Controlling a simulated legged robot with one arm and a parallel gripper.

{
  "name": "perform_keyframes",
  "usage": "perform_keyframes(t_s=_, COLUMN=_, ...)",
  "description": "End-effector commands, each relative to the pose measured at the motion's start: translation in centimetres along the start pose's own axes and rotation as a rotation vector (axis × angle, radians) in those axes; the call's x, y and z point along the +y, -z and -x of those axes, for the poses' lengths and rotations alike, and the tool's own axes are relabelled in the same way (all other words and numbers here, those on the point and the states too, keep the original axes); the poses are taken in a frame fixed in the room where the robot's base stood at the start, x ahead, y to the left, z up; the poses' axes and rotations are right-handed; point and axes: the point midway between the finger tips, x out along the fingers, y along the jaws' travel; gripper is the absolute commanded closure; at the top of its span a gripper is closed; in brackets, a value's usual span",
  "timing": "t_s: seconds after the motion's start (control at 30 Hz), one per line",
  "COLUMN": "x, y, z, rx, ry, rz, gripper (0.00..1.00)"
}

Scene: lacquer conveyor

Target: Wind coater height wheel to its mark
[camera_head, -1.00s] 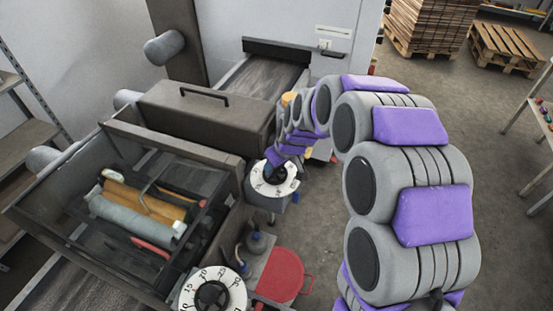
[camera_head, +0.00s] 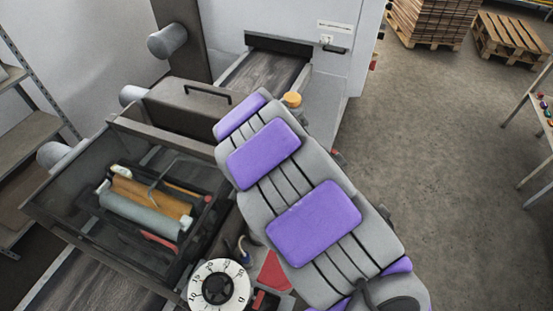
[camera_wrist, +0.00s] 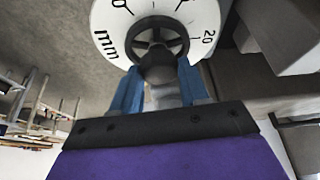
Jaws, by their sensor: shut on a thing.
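In the wrist view a white dial wheel (camera_wrist: 100,20) with black numbers, "20" and "mm" among them, has a dark spoked hub. My gripper (camera_wrist: 159,70) has its two blue fingers on either side of the dark knob (camera_wrist: 158,58) at the hub and is shut on it. No index mark can be made out there. In the head view my arm hides the gripper and the wheel it holds. A second white numbered dial wheel (camera_head: 238,272) with a black hub shows uncovered at the bottom, nothing touching it.
The coater's open tray (camera_head: 75,242) with rollers (camera_head: 140,215) lies left of my arm. A dark handled cover (camera_head: 178,108) and a belt (camera_head: 262,75) stand behind it. A red plate (camera_head: 272,272) sits low beside the arm.

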Motion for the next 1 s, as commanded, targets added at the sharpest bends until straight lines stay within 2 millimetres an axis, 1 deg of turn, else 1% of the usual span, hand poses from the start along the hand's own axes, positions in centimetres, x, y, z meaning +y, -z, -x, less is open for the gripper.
perform_keyframes(t_s=0.3, x=-0.38, y=0.14, z=-0.19, rx=0.004, ry=-0.111, rz=-0.275, gripper=0.86)
perform_keyframes(t_s=0.6, x=-0.57, y=0.13, z=-0.35, rx=0.002, ry=-0.205, rz=-0.511, gripper=0.86)
perform_keyframes(t_s=0.8, x=-0.62, y=0.07, z=-0.33, rx=-0.001, ry=-0.254, rz=-0.625, gripper=0.86)
perform_keyframes(t_s=1.0, x=-0.58, y=0.10, z=-0.32, rx=-0.003, ry=-0.284, rz=-0.694, gripper=0.86)
